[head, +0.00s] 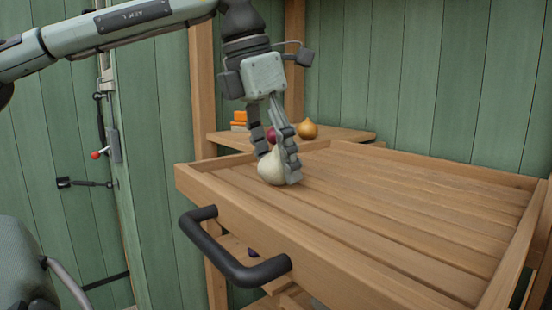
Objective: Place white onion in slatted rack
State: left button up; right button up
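The white onion (269,168) is at the left end of the slatted rack (400,212), low over the slats or resting on them; I cannot tell which. My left gripper (279,168) points down from above, with its fingers on either side of the onion. It appears shut on the onion, though one fingertip is partly hidden by it. The rack is a wooden tray with raised rims and lengthwise slats, otherwise bare. My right gripper is not in view.
A black handle (236,258) juts from the rack's front. Wooden posts (294,60) and a green plank wall (430,80) stand close behind.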

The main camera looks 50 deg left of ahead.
pick_arm(q)
jog(key=shift+o, duration=0.2)
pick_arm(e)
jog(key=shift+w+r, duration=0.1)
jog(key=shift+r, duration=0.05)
pick_arm(q)
jog(key=shift+r, duration=0.25)
jog(key=p+v, duration=0.1)
jog(key=v, duration=1)
jog(key=shift+s+r, duration=0.2)
jog(key=shift+r, duration=0.15)
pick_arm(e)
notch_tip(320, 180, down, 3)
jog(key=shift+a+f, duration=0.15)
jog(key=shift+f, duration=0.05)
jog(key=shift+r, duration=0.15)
